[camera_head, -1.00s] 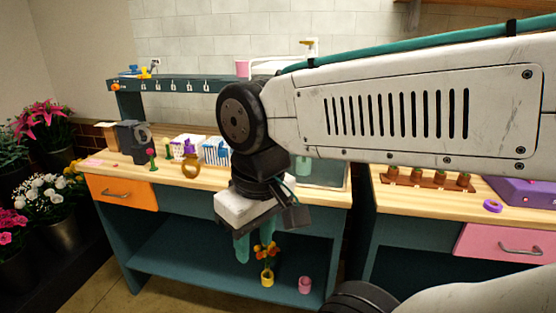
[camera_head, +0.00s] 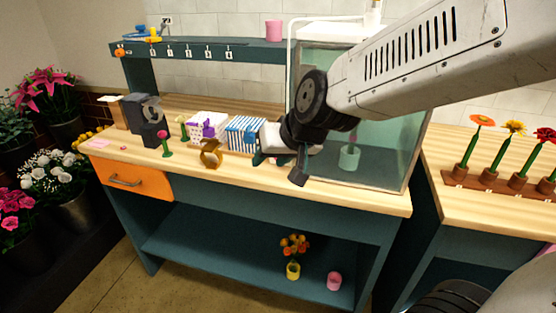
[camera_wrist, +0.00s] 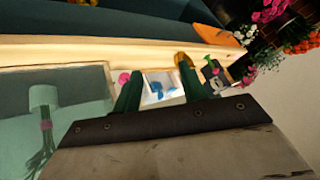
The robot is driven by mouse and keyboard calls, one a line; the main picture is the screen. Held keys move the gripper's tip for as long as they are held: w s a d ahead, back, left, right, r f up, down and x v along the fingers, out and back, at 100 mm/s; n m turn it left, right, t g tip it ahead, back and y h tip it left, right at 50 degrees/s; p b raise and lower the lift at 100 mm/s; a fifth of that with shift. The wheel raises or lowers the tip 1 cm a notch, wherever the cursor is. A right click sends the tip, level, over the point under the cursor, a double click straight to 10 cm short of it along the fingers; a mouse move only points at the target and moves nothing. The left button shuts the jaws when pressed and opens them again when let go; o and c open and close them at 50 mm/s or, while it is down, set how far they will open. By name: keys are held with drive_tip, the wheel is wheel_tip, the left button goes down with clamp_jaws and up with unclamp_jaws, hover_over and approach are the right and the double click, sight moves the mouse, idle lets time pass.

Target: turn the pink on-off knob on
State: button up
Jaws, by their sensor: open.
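A small pink round thing (camera_wrist: 124,77), which looks like the knob, shows in the wrist view just left of my left finger, near the glass tank (camera_wrist: 60,115). I cannot make out which way it is turned. In the head view my arm and gripper seem to hide it. My gripper (camera_wrist: 157,68) is open, with two dark green fingers apart and nothing held between them. In the head view my gripper (camera_head: 264,157) is above the wooden counter, beside the striped box and in front of the tank.
A striped blue-white box (camera_head: 246,134), a gold ring-shaped stand (camera_head: 210,154), a pink flower (camera_head: 164,142) and a dark grey device (camera_head: 147,122) stand left of my gripper. The tank (camera_head: 400,150) is close on the right. The counter's front strip (camera_head: 300,190) is clear.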

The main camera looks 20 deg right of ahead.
drive_tip(key=w+a+f+m+t+h, duration=0.1)
drive_tip(key=w+f+m+t+h, duration=0.2)
drive_tip(key=w, duration=0.4)
drive_tip(key=w+a+f+m+t+h, duration=0.1)
drive_tip(key=w+f+t, duration=0.1)
drive_tip(key=w+f, duration=0.3)
drive_tip(key=s+d+f+m+t+h, duration=0.15)
drive_tip(key=d+f+h, duration=0.3)
drive_tip(key=h, duration=0.55)
drive_tip(key=x, duration=0.7)
drive_tip(key=shift+w, duration=0.35)
drive_tip(key=c, duration=0.7)
